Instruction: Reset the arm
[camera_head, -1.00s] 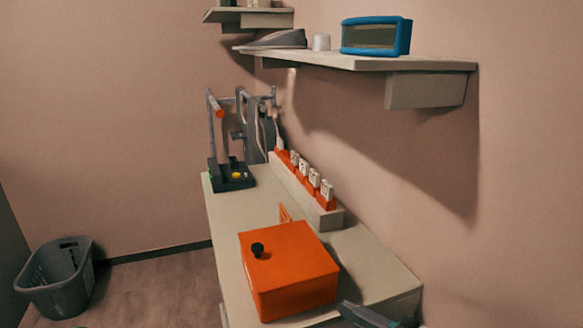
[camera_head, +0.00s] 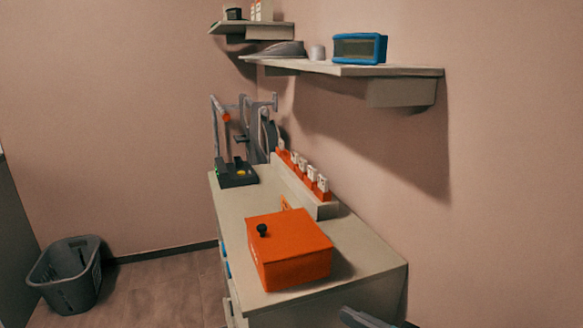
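A dark grey piece of my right gripper or arm (camera_head: 365,318) shows at the bottom edge, right of the middle, in front of the cabinet's near corner. Most of it is cut off by the picture edge, and I cannot tell whether its fingers are open or shut. My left gripper and arm are not in view. On the cabinet's far end stands a grey frame (camera_head: 216,128) with an upright post and an orange tip, behind a black control box (camera_head: 236,173) with green and yellow parts.
An orange box (camera_head: 290,252) with a black knob stands on the cabinet top (camera_head: 345,262). A raised strip with several orange-and-white items (camera_head: 310,178) runs along the wall. Shelves above hold a blue-framed device (camera_head: 360,48). A grey basket (camera_head: 68,275) stands on open floor at left.

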